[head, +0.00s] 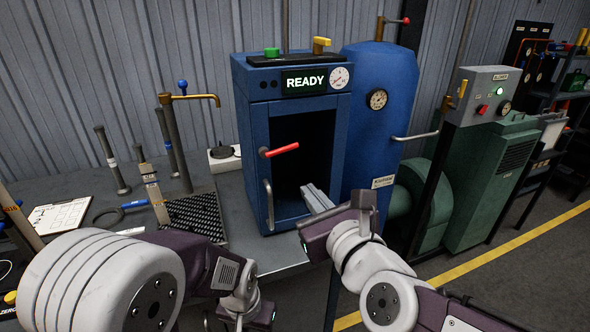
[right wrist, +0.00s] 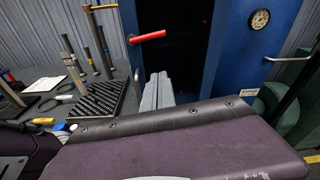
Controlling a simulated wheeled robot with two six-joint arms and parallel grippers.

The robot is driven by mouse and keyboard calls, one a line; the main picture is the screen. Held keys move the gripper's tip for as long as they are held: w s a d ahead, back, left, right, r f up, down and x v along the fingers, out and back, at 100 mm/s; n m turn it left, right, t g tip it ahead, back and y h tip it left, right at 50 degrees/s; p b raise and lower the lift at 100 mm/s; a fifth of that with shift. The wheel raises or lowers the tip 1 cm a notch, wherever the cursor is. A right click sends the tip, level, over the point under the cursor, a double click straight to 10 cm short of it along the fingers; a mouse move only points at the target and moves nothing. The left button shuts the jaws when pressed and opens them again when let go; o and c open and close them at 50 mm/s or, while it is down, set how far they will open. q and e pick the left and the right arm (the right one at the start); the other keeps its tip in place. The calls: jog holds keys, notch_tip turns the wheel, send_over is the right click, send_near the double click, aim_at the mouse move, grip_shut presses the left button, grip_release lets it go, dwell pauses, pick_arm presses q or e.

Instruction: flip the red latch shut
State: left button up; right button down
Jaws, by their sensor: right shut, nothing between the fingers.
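The red latch (head: 282,150) is a short red-sleeved lever at the left edge of the dark front of a blue cabinet (head: 256,128). It points right and slightly up across the dark area. It also shows in the right wrist view (right wrist: 150,36). My right gripper (head: 308,188) has its grey fingers together and empty, in front of the cabinet, below and right of the latch and apart from it. The fingers also show in the right wrist view (right wrist: 158,78), below the latch. My left gripper (head: 248,315) is low in the head view, its fingers out of sight.
A vertical handle (head: 268,205) is on the cabinet front below the latch. A blue tank (head: 378,130) stands close on the right. Upright tools, a brass tap (head: 195,97) and a black ribbed mat (head: 196,216) are on the bench to the left. Space before the latch looks clear.

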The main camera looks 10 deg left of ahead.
aim_at(280, 149)
jog(key=b+x, duration=0.2)
jog(key=x, duration=0.7)
jog(key=shift+w+a+f, duration=0.1)
jog(key=shift+w+f, duration=0.05)
jog(key=shift+w, duration=0.15)
jog(key=r+p, duration=0.1)
jog(key=r, duration=0.1)
jog(key=r+p, duration=0.1)
jog(key=p, duration=0.1)
jog(key=shift+s+a+r, duration=0.2)
jog(key=shift+s+r, duration=0.05)
jog(key=shift+r, duration=0.15)
jog(key=shift+s+r, duration=0.1)
jog(key=shift+s, duration=0.05)
